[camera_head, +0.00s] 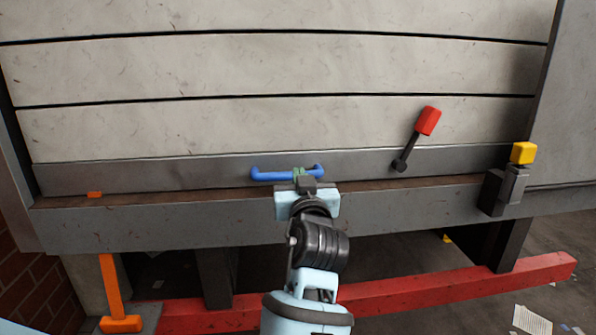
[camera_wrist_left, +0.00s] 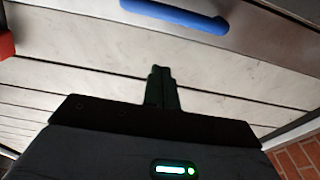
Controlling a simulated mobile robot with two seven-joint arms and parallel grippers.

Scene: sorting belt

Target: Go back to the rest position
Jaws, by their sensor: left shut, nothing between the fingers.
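My left gripper (camera_head: 300,173) is in front of the blue handle (camera_head: 268,176) on the grey rail in the head view and covers part of it. In the left wrist view, the fingers of my left gripper (camera_wrist_left: 160,72) are together with nothing between them. The blue handle (camera_wrist_left: 178,14) lies beyond the fingertips there, with a visible gap in the picture. I cannot tell the exact distance to the handle. My right gripper is in neither view.
A lever with a red grip (camera_head: 429,120) stands right of the handle. A yellow-topped grey post (camera_head: 523,153) is at the far right. A red beam (camera_head: 430,290) runs low along the front. An orange post (camera_head: 112,285) stands at lower left. Papers (camera_head: 530,320) lie on the floor.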

